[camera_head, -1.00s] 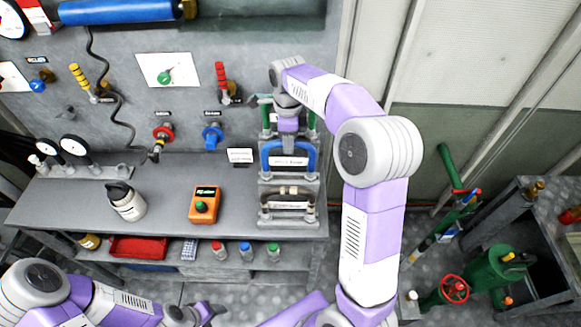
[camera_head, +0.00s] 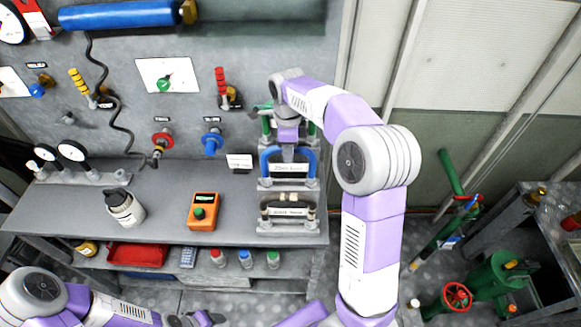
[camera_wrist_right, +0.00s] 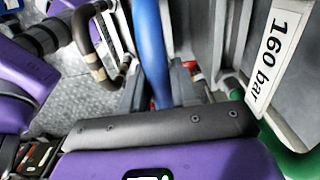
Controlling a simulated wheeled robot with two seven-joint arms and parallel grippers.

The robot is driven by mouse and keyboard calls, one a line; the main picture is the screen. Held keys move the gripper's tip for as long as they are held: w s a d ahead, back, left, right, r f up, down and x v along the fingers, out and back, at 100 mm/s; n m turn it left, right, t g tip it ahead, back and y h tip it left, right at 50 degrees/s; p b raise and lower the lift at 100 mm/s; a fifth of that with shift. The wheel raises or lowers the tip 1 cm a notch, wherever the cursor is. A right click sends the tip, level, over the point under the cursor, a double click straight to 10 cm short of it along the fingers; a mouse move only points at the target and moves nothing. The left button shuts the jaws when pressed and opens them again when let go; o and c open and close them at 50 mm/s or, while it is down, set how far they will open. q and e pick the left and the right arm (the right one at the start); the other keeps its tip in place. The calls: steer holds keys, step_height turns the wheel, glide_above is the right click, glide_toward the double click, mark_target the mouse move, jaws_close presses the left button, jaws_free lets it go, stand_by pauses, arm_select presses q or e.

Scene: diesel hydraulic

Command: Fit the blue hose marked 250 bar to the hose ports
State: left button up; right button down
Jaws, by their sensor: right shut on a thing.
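The blue hose (camera_head: 267,162) is an arch with a white label, standing on a rack at the right end of the bench. The label is too small to read surely. My right gripper (camera_head: 289,152) comes down from above and is shut on the top of the blue hose. In the right wrist view the blue hose (camera_wrist_right: 150,55) runs behind the gripper, which hides its gripped part. A red port (camera_head: 162,140) and a blue port (camera_head: 212,143) sit on the wall panel, left of the rack. My left gripper (camera_head: 205,319) is at the bottom edge, its fingers unclear.
A green hose (camera_wrist_right: 285,160), with a 160 bar label (camera_wrist_right: 275,55) by it, stands behind the blue one. A dark hose (camera_head: 266,208) is in front. Bench space before the ports is clear.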

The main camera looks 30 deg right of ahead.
steer(key=shift+r, duration=0.2)
steer(key=shift+r+p, duration=1.1)
steer(key=shift+p, duration=0.05)
steer(key=shift+r, duration=0.15)
steer(key=shift+r+p, duration=1.1)
steer(key=shift+p, duration=0.05)
steer(key=shift+r, duration=0.15)
steer(key=shift+r+p, duration=1.1)
steer(key=shift+p, duration=0.05)
